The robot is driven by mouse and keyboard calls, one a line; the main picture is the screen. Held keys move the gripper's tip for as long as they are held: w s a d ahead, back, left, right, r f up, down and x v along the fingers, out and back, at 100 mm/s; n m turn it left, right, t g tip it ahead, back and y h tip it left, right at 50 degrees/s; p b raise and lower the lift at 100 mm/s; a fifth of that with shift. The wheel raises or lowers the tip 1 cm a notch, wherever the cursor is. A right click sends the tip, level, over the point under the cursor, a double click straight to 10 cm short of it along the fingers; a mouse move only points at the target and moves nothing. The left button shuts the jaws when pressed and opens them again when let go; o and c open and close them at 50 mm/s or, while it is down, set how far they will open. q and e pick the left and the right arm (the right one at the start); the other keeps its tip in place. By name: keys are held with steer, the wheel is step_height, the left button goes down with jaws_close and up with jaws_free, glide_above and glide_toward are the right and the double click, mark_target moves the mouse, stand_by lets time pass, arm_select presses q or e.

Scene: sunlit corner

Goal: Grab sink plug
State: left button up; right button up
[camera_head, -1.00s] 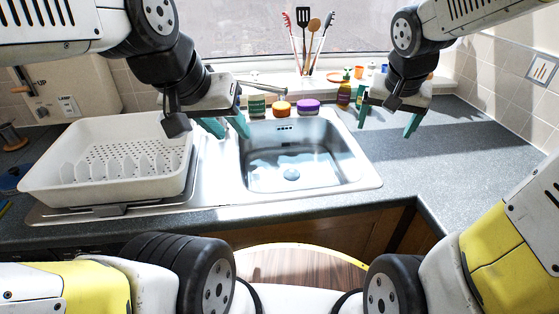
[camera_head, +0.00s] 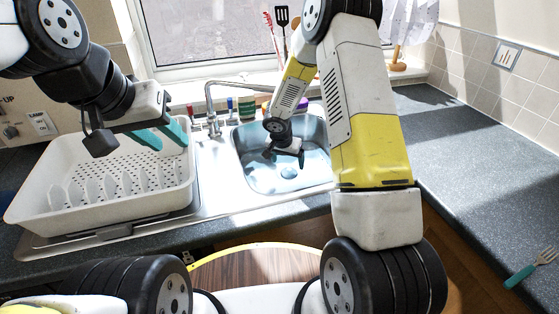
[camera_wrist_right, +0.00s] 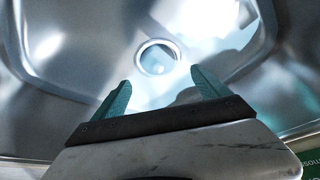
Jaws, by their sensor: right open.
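The sink basin (camera_head: 250,166) is metal, set in the counter. At its bottom is a small round fitting (camera_head: 289,172), where the plug sits or the drain opens. In the right wrist view it is a metal ring with a pale bluish centre (camera_wrist_right: 157,60); I cannot tell plug from drain. My right gripper (camera_head: 284,157) is down inside the basin, open and empty. In the right wrist view its teal fingers (camera_wrist_right: 160,80) are spread, with the ring just beyond and between their tips. My left gripper (camera_head: 170,142) is open and empty above the dish rack.
A white dish rack (camera_head: 60,200) stands left of the sink. The tap (camera_head: 212,105) rises behind the basin. My right arm hides part of the sink's right side. A teal-handled fork (camera_head: 530,268) lies on the right counter, which is otherwise mostly clear.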

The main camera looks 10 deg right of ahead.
mark_target(289, 169)
steer(key=x, duration=0.6)
steer(key=shift+s+f, duration=0.1)
steer(key=shift+f, duration=0.1)
steer(key=shift+c, duration=0.5)
steer(key=c, duration=1.4)
